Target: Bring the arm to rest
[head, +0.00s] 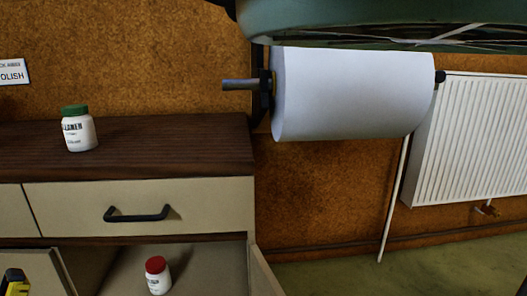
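My gripper is not in view, and I cannot see how the arm stands. A large teal curved shape (400,22) fills the top right, close to the camera and cut off by the frame. I cannot tell what it is.
A cabinet (70,205) stands left, its lower doors open. A green-lidded jar (79,130) is on top; a red-lidded jar (158,277) is inside. A yellow-black object (14,282) shows lower left. A paper roll (350,95) hangs beside a radiator (475,140). Green floor (430,265) is visible lower right.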

